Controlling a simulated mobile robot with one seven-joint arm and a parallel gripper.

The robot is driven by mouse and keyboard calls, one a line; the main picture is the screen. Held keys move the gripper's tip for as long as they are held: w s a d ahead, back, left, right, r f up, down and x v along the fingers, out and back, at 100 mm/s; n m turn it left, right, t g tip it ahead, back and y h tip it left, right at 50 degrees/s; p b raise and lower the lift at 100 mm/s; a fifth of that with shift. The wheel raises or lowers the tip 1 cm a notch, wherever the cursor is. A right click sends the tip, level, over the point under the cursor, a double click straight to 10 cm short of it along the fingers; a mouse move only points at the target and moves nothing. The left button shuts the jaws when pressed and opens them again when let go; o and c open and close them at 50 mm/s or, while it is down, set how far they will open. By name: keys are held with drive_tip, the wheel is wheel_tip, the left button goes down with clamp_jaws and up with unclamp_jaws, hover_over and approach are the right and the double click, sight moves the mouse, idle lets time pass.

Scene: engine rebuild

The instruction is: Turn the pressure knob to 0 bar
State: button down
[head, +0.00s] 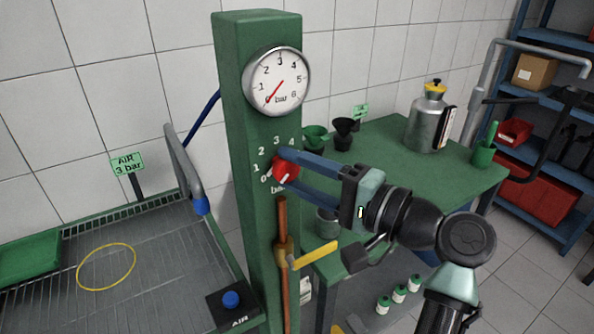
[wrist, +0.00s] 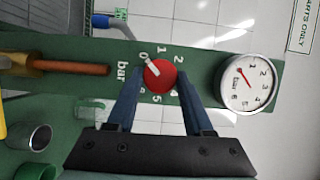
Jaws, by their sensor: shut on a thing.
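The red pressure knob (head: 287,170) is on the front of the green column (head: 258,220), within a printed scale in bar. In the wrist view the knob (wrist: 161,75) shows a white pointer aimed at or very near the 0 mark. The round white gauge (head: 277,81) sits above the knob, its red needle pointing down-left close to 0. The gauge also shows in the wrist view (wrist: 248,84). My gripper (head: 284,171) is shut on the knob, with one blue finger on each side of it in the wrist view (wrist: 160,78).
A copper pipe with a yellow lever (head: 315,255) is just below my gripper. A green bench (head: 400,160) with a metal can (head: 427,122) and funnels stands behind. A wash tray (head: 150,260) with an "AIR 3 bar" sign (head: 128,164) is at left.

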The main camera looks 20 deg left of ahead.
drive_tip(key=shift+c, duration=1.5)
unclamp_jaws()
drive_tip(key=b+v, duration=0.2)
drive_tip(key=v, duration=1.1)
drive_tip(key=shift+s+a, duration=0.1)
